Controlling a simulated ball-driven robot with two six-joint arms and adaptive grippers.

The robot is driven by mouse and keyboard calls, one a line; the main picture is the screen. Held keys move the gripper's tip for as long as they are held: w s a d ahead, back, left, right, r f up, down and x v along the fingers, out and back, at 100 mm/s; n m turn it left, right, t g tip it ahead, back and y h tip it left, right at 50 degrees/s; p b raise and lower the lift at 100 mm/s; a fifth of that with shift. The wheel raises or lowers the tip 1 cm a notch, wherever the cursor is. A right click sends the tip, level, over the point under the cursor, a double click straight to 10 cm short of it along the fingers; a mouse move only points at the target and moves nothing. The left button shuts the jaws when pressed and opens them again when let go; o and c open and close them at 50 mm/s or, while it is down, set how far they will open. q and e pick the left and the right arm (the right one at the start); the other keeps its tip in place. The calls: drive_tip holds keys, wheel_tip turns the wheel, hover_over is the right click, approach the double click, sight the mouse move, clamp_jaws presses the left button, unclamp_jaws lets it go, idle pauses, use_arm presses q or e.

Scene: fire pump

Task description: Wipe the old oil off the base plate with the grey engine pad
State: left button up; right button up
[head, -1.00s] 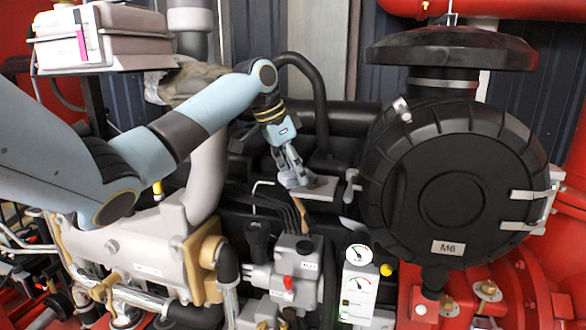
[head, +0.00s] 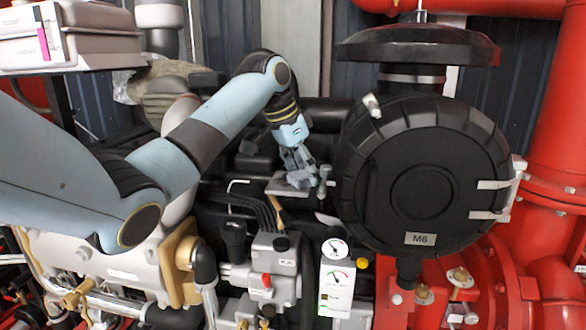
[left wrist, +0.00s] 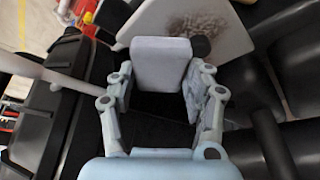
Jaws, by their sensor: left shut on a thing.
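My left gripper (head: 304,176) is shut on the grey engine pad (left wrist: 162,64), which sits between its fingers in the left wrist view. In the head view the pad (head: 300,179) is small and partly hidden by the fingers. The light base plate (head: 279,187) lies under and left of the gripper, on the black engine. In the left wrist view the base plate (left wrist: 237,40) is behind the pad, with a dark brown oil smear (left wrist: 198,24) on it. I cannot tell whether the pad touches the plate. My right gripper is not in view.
A large round black housing marked M6 (head: 421,190) stands close right of the gripper. A small grey upright fitting (head: 324,180) is beside the fingertips. Gauges (head: 336,262) and a grey control block (head: 273,265) are in front. Black pipes run behind.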

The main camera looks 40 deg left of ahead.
sight(275, 177)
use_arm(q)
drive_tip(key=shift+s+a, duration=0.7)
drive_tip(key=shift+a, duration=0.5)
drive_tip(key=shift+s+a, duration=0.65)
drive_tip(key=shift+a, duration=0.55)
drive_tip(key=shift+s+a, duration=0.7)
drive_tip(key=shift+a, duration=0.5)
drive_tip(key=shift+w+a, duration=0.35)
drive_tip(key=shift+w, duration=0.2)
drive_tip(key=shift+w+d, duration=0.1)
drive_tip(key=shift+w, duration=0.05)
drive_tip(key=shift+w+d+f, duration=0.1)
drive_tip(key=shift+w+d, duration=0.25)
drive_tip(key=shift+d, duration=0.35)
drive_tip(key=shift+w+d+r, duration=0.1)
drive_tip(key=shift+w+d, duration=0.2)
drive_tip(key=shift+d, duration=0.35)
drive_tip(key=shift+w+d+f, duration=0.1)
drive_tip(key=shift+w+d, duration=0.25)
drive_tip(key=shift+d, duration=0.35)
drive_tip(key=shift+w+d, duration=0.5)
drive_tip(key=shift+d, duration=0.35)
drive_tip(key=shift+w+d, duration=0.5)
drive_tip(key=shift+d, duration=0.35)
drive_tip(key=shift+s+a, duration=0.7)
drive_tip(key=shift+a, duration=0.6)
drive_tip(key=shift+s+a, duration=0.7)
drive_tip(key=shift+a, duration=0.6)
drive_tip(key=shift+s+a, duration=0.7)
drive_tip(key=shift+a, duration=0.6)
